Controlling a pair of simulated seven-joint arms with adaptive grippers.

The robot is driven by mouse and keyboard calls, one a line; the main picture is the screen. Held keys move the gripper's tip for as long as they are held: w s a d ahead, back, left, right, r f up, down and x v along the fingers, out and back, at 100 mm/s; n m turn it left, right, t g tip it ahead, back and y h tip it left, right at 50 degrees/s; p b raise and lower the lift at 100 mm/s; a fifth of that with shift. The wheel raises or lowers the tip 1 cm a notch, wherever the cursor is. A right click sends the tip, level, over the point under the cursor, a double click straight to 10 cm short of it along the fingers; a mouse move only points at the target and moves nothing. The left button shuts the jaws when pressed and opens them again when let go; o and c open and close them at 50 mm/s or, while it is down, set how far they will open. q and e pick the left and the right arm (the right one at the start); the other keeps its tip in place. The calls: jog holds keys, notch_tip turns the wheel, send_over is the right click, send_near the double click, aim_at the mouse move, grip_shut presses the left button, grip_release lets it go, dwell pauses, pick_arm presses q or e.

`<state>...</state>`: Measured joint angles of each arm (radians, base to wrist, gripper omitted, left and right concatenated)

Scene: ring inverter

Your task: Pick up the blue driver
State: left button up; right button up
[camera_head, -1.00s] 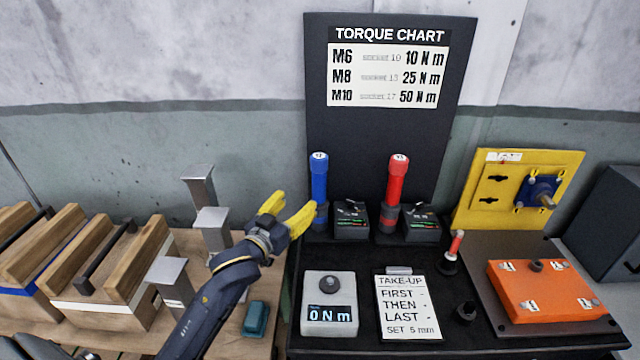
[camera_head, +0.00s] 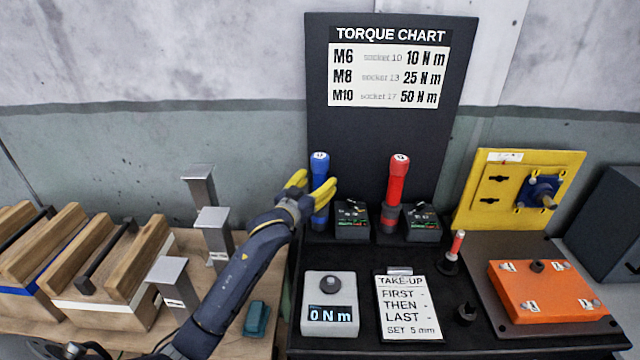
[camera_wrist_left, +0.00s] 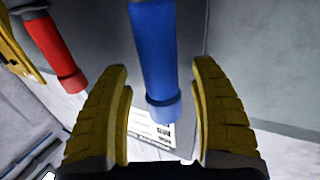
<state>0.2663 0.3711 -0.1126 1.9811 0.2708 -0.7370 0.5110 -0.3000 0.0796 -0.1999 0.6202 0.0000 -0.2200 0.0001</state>
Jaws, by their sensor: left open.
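The blue driver (camera_head: 320,172) stands upright at the back left of the black bench top, in front of the chart board. My left gripper (camera_head: 312,189) is at the driver, its yellow fingers open on either side of the blue handle. In the left wrist view the blue driver (camera_wrist_left: 155,55) lies between the two open fingers (camera_wrist_left: 162,105), with a gap visible on both sides. The driver's lower part is partly hidden behind the gripper in the head view. My right gripper is not in view.
A red driver (camera_head: 396,180) stands to the right, beyond a small dark box (camera_head: 351,222). A grey display (camera_head: 329,304) reading 0 N m and a take-up card (camera_head: 406,307) lie in front. Metal posts (camera_head: 213,232) stand left of the arm.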

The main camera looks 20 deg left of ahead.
pick_arm(q)
jog(key=shift+w, duration=1.1)
jog(key=shift+c, duration=0.4)
jog(key=c, duration=1.3)
jog(key=shift+r, duration=0.15)
